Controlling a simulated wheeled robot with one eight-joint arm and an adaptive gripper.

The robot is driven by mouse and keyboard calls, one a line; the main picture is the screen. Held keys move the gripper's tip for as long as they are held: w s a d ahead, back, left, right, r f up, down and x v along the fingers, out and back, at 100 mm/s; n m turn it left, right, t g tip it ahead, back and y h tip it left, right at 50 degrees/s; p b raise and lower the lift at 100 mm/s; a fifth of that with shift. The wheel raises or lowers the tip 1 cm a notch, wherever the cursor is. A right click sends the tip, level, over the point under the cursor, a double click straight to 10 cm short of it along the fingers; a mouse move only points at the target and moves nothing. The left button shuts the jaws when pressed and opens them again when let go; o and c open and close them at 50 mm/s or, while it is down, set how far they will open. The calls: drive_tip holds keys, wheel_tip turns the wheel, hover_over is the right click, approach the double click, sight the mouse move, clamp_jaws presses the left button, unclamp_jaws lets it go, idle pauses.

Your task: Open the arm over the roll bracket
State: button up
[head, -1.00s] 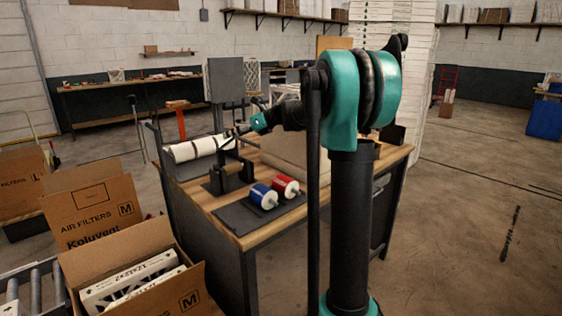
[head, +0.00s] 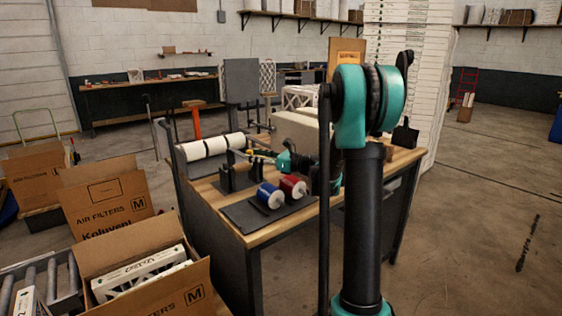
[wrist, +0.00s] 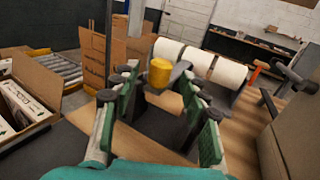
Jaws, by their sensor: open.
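The roll bracket (head: 238,179) stands on the bench, a dark holder with a brown roll (wrist: 168,101) in it. In the wrist view a grey arm (wrist: 180,71) with a yellow knob (wrist: 160,72) lies over the bracket. My gripper (head: 251,153) is low over the bench beside the bracket's top. In the wrist view my gripper (wrist: 157,82) is open, its green-padded fingers apart, with the yellow knob showing between the fingertips. I cannot tell whether a finger touches the knob. My own wrist hides part of the bench in the head view.
Blue (head: 270,196) and red (head: 292,187) spools lie on a dark mat (head: 245,216) near the bench front. White rolls (head: 210,146) lie behind the bracket. An upright grey panel (head: 241,80) stands at the back. Open filter boxes (head: 140,273) stand left of the bench.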

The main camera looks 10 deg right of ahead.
drive_tip(key=v, duration=0.9)
drive_tip(key=shift+s+d, duration=0.25)
drive_tip(key=shift+d, duration=0.1)
